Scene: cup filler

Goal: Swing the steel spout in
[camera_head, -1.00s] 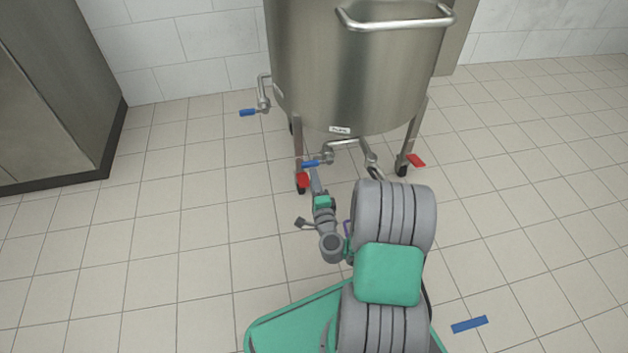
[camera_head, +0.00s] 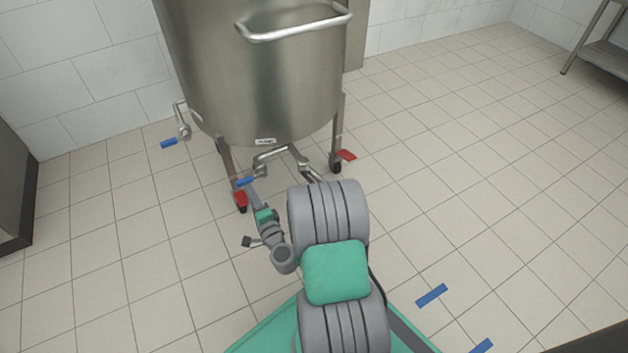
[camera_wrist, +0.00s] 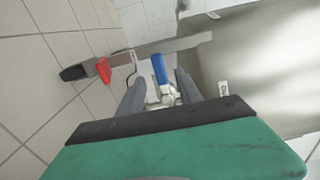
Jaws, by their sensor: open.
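A steel pipe (camera_head: 285,151) with a bent end comes out low at the front of the steel tank (camera_head: 255,85), under a small label. I take it for the spout; its lower end is partly hidden behind my arm. A valve with a blue handle (camera_head: 245,181) sits at its left end. My gripper (camera_head: 251,191) is just below this handle in the head view. In the wrist view my gripper (camera_wrist: 158,84) is open, its two grey fingers either side of the steel valve (camera_wrist: 160,97). The blue handle (camera_wrist: 159,68) shows beyond them. I cannot tell whether the fingers touch anything.
Tank legs with red caster pedals (camera_head: 241,199) (camera_head: 347,155) stand either side of the pipe. A second blue-handled valve (camera_head: 180,127) is on the tank's left. Blue floor tape (camera_head: 432,295) lies at the right. A steel table (camera_head: 603,55) stands far right. Tiled floor is clear between.

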